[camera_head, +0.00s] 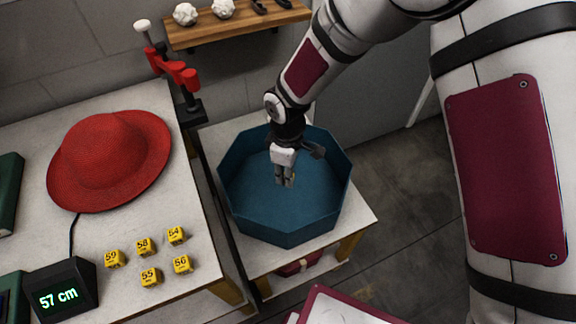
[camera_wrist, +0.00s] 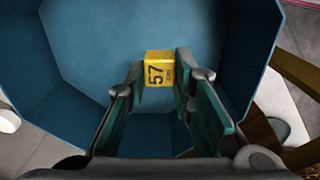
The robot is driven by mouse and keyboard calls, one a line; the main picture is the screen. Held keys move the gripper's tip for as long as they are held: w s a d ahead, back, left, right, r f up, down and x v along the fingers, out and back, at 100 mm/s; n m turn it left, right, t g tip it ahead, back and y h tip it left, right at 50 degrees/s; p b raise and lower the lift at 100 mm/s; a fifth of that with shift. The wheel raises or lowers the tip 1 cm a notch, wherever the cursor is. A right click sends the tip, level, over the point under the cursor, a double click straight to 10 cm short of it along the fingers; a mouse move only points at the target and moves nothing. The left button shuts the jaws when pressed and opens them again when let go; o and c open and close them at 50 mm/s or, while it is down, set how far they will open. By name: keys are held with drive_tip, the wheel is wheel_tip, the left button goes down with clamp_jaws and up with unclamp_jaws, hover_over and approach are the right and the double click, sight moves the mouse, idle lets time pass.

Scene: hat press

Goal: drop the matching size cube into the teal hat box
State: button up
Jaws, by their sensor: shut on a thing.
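The teal hat box (camera_head: 285,232) is an open, many-sided box on a small stand right of the main table; its inside fills most of the wrist view (camera_wrist: 110,45). My gripper (camera_head: 284,183) points down within the box opening. In the wrist view, its fingers (camera_wrist: 158,75) are shut on a yellow cube (camera_wrist: 158,68) marked "57 cm", with the blue box floor behind it. The head view hardly shows this cube between the fingertips. A display (camera_head: 62,292) on the table reads "57 cm".
Several yellow cubes (camera_head: 143,246), marked 54, 55, 56, 58 and 59, sit on the table (camera_head: 200,300). A red hat (camera_head: 110,160) lies behind them. A red clamp-like device (camera_head: 176,74) stands at the back edge. A wooden shelf (camera_head: 235,28) is on the wall.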

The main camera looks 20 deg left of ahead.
drive_tip(key=b, duration=0.7)
approach(287, 205)
drive_tip(key=shift+f, duration=2.6)
drive_tip(key=shift+f+b, duration=0.45)
drive_tip(key=shift+b, duration=0.05)
drive_tip(key=o, duration=0.9)
drive_tip(key=shift+c, duration=0.2)
wheel_tip(287, 205, up, 12)
drive_tip(key=shift+w, duration=0.1)
drive_tip(key=shift+r, duration=0.1)
